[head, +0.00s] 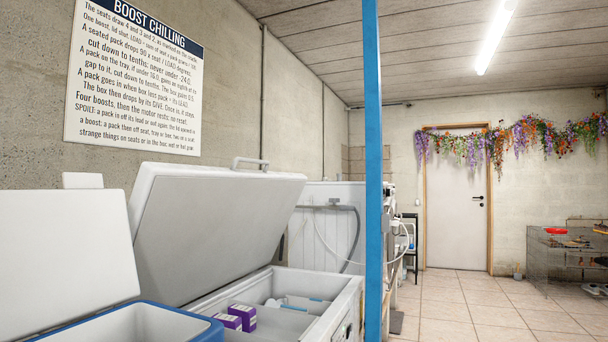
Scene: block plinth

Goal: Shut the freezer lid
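The white chest freezer (352,288) stands at the lower middle of the head view. Its lid (222,222) is raised and tilted back toward the wall, with a pale handle (250,163) on its upper edge. Inside the open freezer are two purple-and-white boxes (242,316) and, farther back, some pale items (295,303) that I cannot make out. Neither my left nor my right gripper is in view.
A blue-rimmed cooler box (160,306) with its white lid (62,255) open stands in front at left. A blue post (373,170) rises beside the freezer's right end. Tiled floor (470,310) is clear to the right, toward a white door (456,200).

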